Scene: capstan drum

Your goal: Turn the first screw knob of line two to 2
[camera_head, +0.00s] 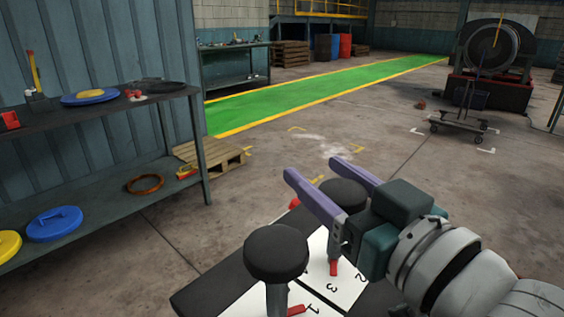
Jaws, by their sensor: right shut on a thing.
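Two black screw knobs with round caps stand upright on a dark panel (206,291) with white numbered plates. The nearer knob (276,256) stands free, with a red pointer (296,310) at its base near a figure 1. The farther knob (345,190) sits between the purple fingers of my right gripper (312,169), which is shut on it. A red pointer (333,268) below the farther knob lies close to the figure 3 on the white plate (346,287). My gripper and arm hide part of this plate. My left gripper is out of view.
A shelf table (100,112) at the left holds yellow and blue discs and other small parts. A wooden pallet (212,154) stands beyond it. A wheeled cart (462,128) and a large drum machine (492,50) are at the back right. The floor between is open.

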